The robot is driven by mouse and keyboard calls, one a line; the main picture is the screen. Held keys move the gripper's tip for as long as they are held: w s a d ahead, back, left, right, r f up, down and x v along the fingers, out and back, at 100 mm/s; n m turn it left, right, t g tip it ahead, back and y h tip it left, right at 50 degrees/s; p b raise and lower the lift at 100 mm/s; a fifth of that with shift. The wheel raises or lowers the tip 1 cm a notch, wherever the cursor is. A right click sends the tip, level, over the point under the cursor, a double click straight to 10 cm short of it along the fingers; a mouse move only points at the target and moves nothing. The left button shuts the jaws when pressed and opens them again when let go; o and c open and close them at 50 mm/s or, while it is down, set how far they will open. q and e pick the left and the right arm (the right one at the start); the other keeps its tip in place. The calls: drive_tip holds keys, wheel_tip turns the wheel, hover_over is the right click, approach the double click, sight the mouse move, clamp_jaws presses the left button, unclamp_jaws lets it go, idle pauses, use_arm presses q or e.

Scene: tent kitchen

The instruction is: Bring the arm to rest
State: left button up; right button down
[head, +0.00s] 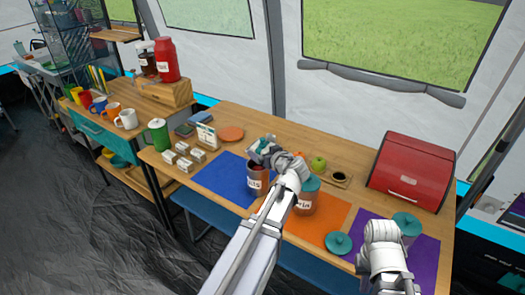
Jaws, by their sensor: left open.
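My left arm reaches up from the bottom middle of the head view over the table. Its gripper (264,148) is open, with nothing visible in it, and appears above or just behind a brown labelled canister (257,178). I cannot tell whether it touches the canister. A second labelled canister with a teal lid (306,197) is partly hidden behind my left wrist. My right arm shows at the lower right as a white link over the purple mat (424,251). I cannot make out the right gripper.
The wooden table (375,155) carries a blue mat (215,178), an orange mat (335,213), a teal lid (338,243), another teal-lidded canister (407,224), a green apple (318,163) and a red bread box (412,170).

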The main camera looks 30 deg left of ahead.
idle(0.4)
use_arm(q)
drive_tip(key=s+d+f+m+g+h+p, duration=0.3)
drive_tip(key=s+d+m, duration=0.3)
drive_tip(key=s+d, duration=0.5)
drive_tip(key=s+d+f+m+g+h+p, duration=0.3)
drive_tip(key=s+d, duration=0.9)
drive_tip(key=d, duration=0.8)
drive_tip(key=f+m+g+h, duration=0.1)
drive_tip(key=m+g+h, duration=0.1)
drive_tip(key=m+h, duration=0.1)
drive_tip(key=shift+f+m+h, duration=0.25)
drive_tip(key=shift+m+h, duration=0.05)
drive_tip(key=shift+m, duration=0.5)
drive_tip(key=shift+w+d, duration=0.1)
